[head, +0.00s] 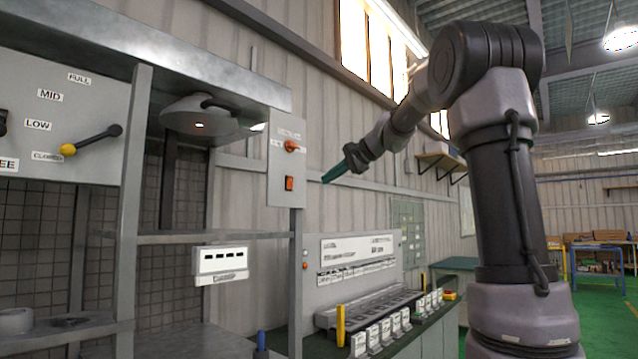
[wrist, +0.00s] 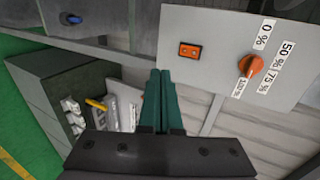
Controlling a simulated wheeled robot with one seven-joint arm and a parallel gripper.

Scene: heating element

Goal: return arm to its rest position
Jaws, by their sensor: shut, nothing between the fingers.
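My gripper (head: 336,172) is in the middle of the head view, at the end of my raised arm. Its green fingers point left, towards the switch panel. In the wrist view my gripper's fingers (wrist: 161,100) lie side by side, shut and empty. They are apart from the grey switch panel (head: 281,190). That panel bears an orange knob (head: 291,146) and an orange rocker switch (head: 290,183). In the wrist view the knob (wrist: 251,66) has percent labels around it, and the rocker switch (wrist: 190,50) is beside it.
A lever (head: 91,140) with a yellow knob sits on the left panel, by the lowest of its labels. A round heater hood (head: 200,117) hangs under the frame. A green-topped bench (head: 405,345) holds a rack and several small white blocks. Open floor (head: 607,290) lies at right.

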